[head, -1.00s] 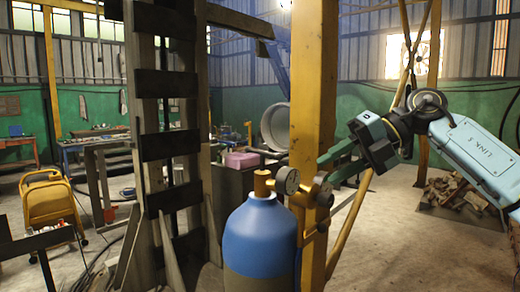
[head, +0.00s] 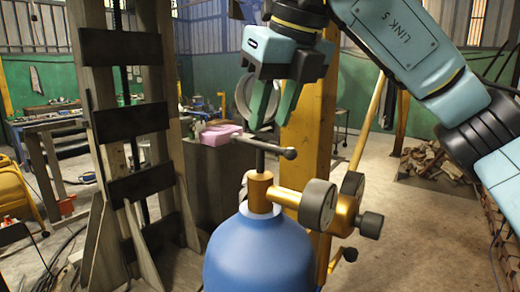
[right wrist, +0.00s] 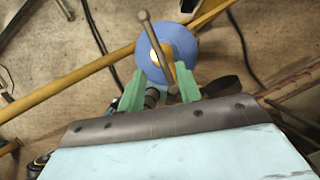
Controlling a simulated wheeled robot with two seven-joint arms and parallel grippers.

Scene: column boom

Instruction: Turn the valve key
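The valve key (head: 264,146) is a dark bar with a knobbed end. It stands crosswise on a short stem above the brass valve (head: 260,190) of a blue gas cylinder (head: 260,252). My right gripper (head: 270,126) points down just above the key, its two green fingers apart with nothing between them. In the right wrist view the key (right wrist: 152,38) runs lengthwise over the round blue cylinder top (right wrist: 181,48), its near part passing between the open fingers (right wrist: 160,72). I cannot tell whether the fingers touch it. My left gripper is not in view.
A round gauge (head: 317,204) and brass regulator (head: 345,212) stick out right of the valve. A yellow post (head: 308,140) stands close behind. A dark-runged column (head: 134,122) stands left, and a pink box (head: 217,134) sits behind. Open floor lies to the right.

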